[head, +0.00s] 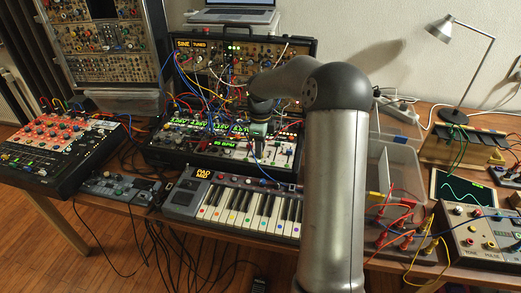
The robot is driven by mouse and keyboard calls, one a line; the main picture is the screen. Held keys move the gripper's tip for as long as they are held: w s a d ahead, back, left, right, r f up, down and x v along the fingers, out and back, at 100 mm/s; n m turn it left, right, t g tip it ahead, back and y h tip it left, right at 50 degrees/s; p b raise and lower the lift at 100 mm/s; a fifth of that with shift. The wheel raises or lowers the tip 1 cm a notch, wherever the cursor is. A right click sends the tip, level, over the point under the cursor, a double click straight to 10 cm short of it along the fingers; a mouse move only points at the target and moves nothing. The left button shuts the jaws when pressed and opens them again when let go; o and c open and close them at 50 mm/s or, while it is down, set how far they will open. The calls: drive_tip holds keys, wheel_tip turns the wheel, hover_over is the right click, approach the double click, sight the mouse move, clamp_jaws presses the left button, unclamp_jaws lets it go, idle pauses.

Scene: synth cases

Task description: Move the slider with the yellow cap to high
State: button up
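My gripper (259,142) is over the lower panel of the open synth case in the middle of the table, pointing down at its modules. It is small and partly merged with the panel behind it, so I cannot tell whether its fingers are open or shut. The synth case (300,48) holds rows of modules, lit green displays and many patch cables. Small sliders and knobs show on its lower panel (284,153), right of my gripper. I cannot make out a slider with a yellow cap; it is too small to tell or hidden by my arm or the cables.
A keyboard (240,207) stands in front of the case. A red-and-black mixer (60,140) and a small grey box (118,188) are at left. Clear plastic bins (398,165), a desk lamp (460,65) and a scope (462,188) are at right. Loose cables arch over the case.

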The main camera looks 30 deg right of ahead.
drive_tip(key=shift+f, duration=1)
